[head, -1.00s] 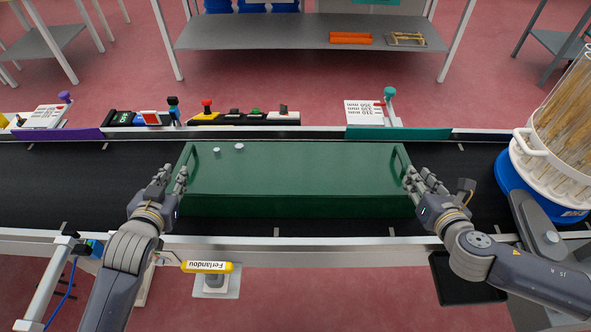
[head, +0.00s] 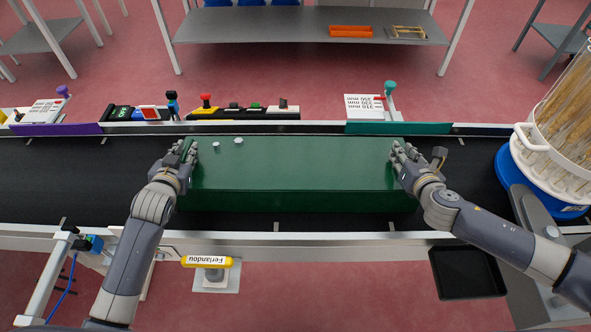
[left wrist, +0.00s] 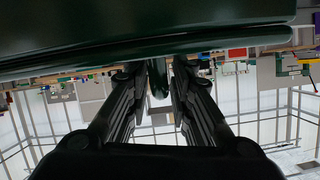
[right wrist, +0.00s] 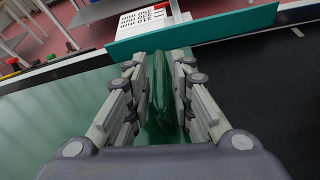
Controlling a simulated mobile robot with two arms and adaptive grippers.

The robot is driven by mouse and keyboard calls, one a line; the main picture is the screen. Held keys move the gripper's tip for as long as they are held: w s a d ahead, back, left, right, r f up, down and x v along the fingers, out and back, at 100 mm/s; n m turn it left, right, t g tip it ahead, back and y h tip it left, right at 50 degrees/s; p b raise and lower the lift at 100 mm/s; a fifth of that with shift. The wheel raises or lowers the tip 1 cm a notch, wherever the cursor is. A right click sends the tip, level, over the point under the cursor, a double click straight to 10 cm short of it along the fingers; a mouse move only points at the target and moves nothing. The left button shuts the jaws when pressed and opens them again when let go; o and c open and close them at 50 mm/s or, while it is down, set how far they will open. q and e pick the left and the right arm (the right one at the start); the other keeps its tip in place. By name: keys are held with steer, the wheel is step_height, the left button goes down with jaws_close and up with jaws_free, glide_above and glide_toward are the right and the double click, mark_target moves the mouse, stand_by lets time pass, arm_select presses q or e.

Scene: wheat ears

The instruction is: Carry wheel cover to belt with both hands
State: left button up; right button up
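The wheel cover (head: 290,172) is a long dark green box-like piece lying on the black belt, with a handle at each short end. My left gripper (head: 186,155) is at its left end. In the left wrist view, the gripper's fingers stand apart on both sides of the green handle (left wrist: 157,80), under the dark cover. My right gripper (head: 398,155) is at the right end. In the right wrist view, its fingers stand apart on both sides of the right handle (right wrist: 162,95). Narrow gaps seem to show beside both handles. The fingers partly hide the handles in the head view.
The belt (head: 80,180) runs left to right, with bare stretches on both sides. Two small white pieces (head: 238,141) lie on the cover. A rack of wheat ears (head: 565,140) stands at the right. A button panel (head: 245,112) and signs line the belt's far edge.

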arm_select(q)
steer(key=shift+w, duration=0.15)
arm_select(e)
steer(key=shift+w+f, duration=0.1)
steer(key=shift+w, duration=0.1)
arm_select(q)
steer(key=shift+f, duration=0.1)
jaws_close()
arm_select(e)
jaws_close()
